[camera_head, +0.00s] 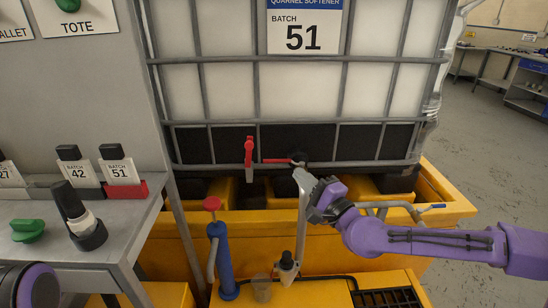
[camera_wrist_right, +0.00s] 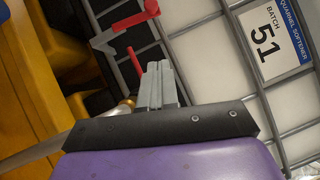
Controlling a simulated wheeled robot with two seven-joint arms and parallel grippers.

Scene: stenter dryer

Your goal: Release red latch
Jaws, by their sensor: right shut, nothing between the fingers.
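Two red parts sit at the lower front of the caged white tote. An upright red handle (camera_head: 248,152) with a grey lower end stands at the left; it also shows in the right wrist view (camera_wrist_right: 132,20). A thin red lever (camera_head: 276,161) lies level just right of it and also shows in the wrist view (camera_wrist_right: 134,60). I cannot tell which is the latch. My right gripper (camera_head: 301,174) is shut and empty, its tips near the lever's right end. In the wrist view its grey fingers (camera_wrist_right: 155,75) point toward the lever; contact is unclear.
The tote's grey cage (camera_head: 290,124) surrounds the red parts. A yellow base (camera_head: 240,224) lies below, with a blue pump-like post (camera_head: 224,262) with a red knob. A grey bench (camera_head: 95,225) with batch cards is at left. Open floor (camera_head: 490,130) lies right.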

